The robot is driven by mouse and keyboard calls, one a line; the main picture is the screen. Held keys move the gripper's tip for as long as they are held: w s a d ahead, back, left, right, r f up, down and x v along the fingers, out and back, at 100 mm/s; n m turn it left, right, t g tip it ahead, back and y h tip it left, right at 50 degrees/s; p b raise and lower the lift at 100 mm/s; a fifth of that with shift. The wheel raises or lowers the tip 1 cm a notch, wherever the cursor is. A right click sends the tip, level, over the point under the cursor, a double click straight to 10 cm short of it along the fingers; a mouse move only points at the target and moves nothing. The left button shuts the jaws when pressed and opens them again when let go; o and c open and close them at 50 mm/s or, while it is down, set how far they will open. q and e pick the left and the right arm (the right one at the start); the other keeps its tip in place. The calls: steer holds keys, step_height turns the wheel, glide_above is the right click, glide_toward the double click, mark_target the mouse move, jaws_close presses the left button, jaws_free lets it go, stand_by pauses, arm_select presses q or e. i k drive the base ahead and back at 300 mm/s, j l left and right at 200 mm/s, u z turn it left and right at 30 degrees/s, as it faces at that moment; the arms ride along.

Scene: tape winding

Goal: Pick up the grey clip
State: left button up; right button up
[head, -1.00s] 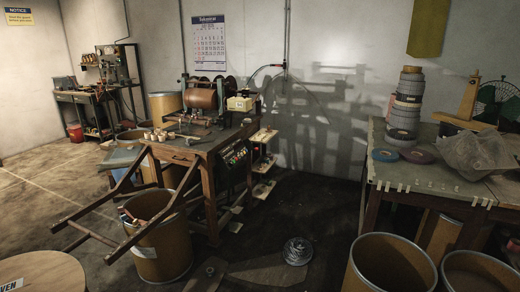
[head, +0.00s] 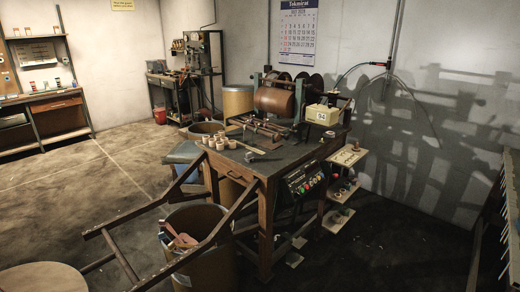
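I cannot make out a grey clip for certain in the head view. A sliver of a table (head: 513,200) shows at the far right edge, with small pale pieces along its rim that are too small to tell apart. On the wooden workbench (head: 270,165) in the middle stand a winding machine with a brown roll (head: 276,101), several small tan spools (head: 222,143) and a long tool lying near the front. Neither of my grippers is in view.
A wooden rail frame (head: 150,222) juts out left of the workbench, over a barrel (head: 203,262) holding loose items. A round wooden top (head: 42,278) is at the lower left. A small shelf stand (head: 342,188) is right of the workbench. Floor at left is clear.

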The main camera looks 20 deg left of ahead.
mark_target(249, 156)
steer(key=i+u, duration=0.25)
steer(key=i, duration=0.15)
steer(key=i+l+u, duration=0.5)
steer(key=i, duration=0.2)
